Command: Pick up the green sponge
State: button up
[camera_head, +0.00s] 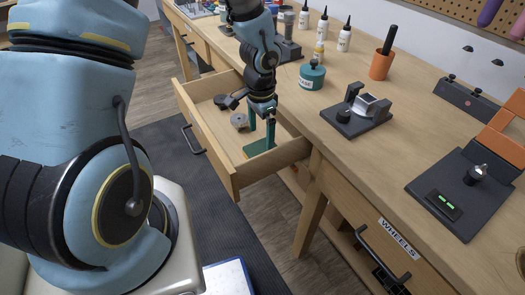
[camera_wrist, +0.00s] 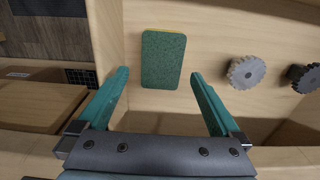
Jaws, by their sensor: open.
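The green sponge (camera_wrist: 163,60) lies flat on the floor of the open drawer, with a thin yellow edge showing at its top in the wrist view. In the head view the sponge (camera_head: 259,147) is near the drawer's front right corner. My gripper (camera_wrist: 158,85) is open, with its two teal fingers apart and pointing toward the sponge. In the head view my gripper (camera_head: 261,135) reaches down into the drawer above the sponge. The sponge appears between the lines of the fingers, and nothing is held. Whether the fingertips touch the drawer floor I cannot tell.
The drawer (camera_head: 235,178) has wooden walls close around my gripper. A grey gear (camera_wrist: 246,72) and a dark gear (camera_wrist: 305,77) lie in it, right of the sponge in the wrist view. The workbench (camera_head: 290,110) above holds a teal jar (camera_head: 312,76), bottles and dark fixtures.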

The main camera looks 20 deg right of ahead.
aim_at(261, 148)
jog(key=shift+w+f+p, duration=0.2)
jog(key=shift+f+p, duration=0.45)
jog(key=shift+f, duration=2.25)
jog(key=c, duration=1.2)
jog(key=shift+o, duration=0.2)
notch_tip(261, 148, up, 10)
jog(key=shift+b, duration=0.35)
